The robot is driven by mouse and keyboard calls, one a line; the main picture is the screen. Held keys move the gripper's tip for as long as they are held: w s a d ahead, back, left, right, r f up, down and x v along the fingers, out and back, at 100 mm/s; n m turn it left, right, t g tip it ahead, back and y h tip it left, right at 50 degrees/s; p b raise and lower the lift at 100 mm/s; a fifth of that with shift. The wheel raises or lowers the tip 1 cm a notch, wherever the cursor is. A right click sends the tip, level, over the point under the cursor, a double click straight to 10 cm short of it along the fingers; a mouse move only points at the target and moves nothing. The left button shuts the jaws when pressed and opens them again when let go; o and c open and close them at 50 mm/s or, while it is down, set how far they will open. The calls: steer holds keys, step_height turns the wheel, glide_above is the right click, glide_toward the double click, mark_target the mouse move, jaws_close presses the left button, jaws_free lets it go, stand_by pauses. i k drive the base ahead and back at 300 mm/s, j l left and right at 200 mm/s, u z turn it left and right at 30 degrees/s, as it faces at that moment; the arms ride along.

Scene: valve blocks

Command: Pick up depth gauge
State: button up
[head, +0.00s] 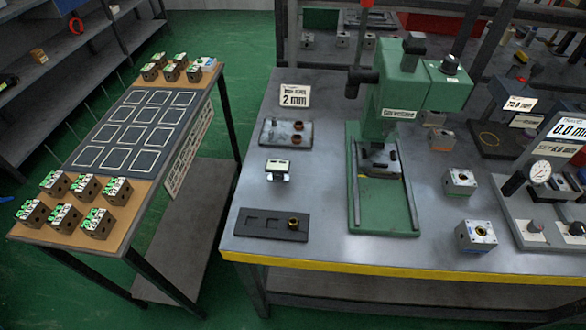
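A small pale device with a dark display-like strip (277,166) stands on the grey bench, left of the green press. It looks like the depth gauge, but I cannot tell for sure at this size. Nothing touches it, and free bench surface surrounds it. A round white dial gauge (540,172) on a stand also shows at the right of the bench. My gripper is not in view.
A green press (385,190) stands right of the device. A dark tray (272,223) lies in front and a grey tray (286,134) behind. Metal blocks (460,182) sit at right. A side table (140,196) with several valve blocks stands at left, across a gap.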

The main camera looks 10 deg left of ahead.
mark_target(277, 167)
steer(key=j+u, duration=0.15)
steer(key=j, duration=0.2)
steer(key=i+j+u, duration=0.1)
steer(key=j, duration=0.25)
steer(key=i+j+u, duration=0.15)
steer(key=j, duration=0.2)
steer(key=i+j+u, duration=0.15)
steer(key=j, duration=0.2)
steer(key=k, duration=0.05)
